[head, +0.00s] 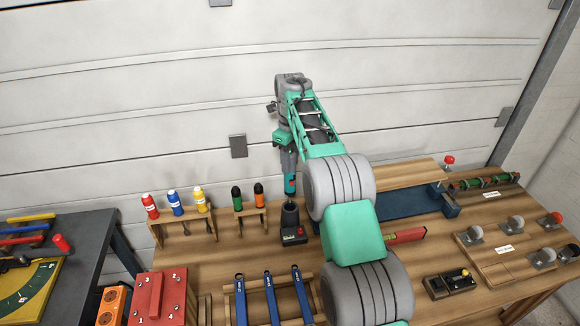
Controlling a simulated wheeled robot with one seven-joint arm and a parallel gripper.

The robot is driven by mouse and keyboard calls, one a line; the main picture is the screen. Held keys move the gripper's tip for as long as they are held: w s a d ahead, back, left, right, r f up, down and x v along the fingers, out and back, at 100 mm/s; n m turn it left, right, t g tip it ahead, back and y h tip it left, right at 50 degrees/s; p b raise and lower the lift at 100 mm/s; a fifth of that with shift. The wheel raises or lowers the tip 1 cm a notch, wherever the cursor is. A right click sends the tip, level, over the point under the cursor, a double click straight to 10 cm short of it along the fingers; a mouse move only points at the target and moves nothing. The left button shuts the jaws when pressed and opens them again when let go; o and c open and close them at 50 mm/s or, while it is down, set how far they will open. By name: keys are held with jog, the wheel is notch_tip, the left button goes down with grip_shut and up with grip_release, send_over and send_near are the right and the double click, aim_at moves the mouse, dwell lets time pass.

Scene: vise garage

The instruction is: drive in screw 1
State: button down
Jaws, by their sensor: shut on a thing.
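The red block (158,298) with small white number marks stands at the front left of the wooden bench; I cannot tell which mark belongs to screw 1. My gripper (289,168) points down near the back of the bench. It is shut on a dark, upright tool with a teal band (291,184), which looks like a powered screwdriver. The tool is directly above or at the mouth of a black dock (291,222) with a red patch; I cannot tell whether they touch. The fingertips are small and partly hidden.
Another holds green (237,197) and orange (259,194) ones. Blue wrenches (271,298) lie in front. A blue vise (400,215) and knobs (516,223) are at right. My arm hides the middle.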

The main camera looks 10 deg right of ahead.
jog(key=shift+r, duration=1.7)
jog(key=c, duration=1.5)
grip_release()
grip_shut()
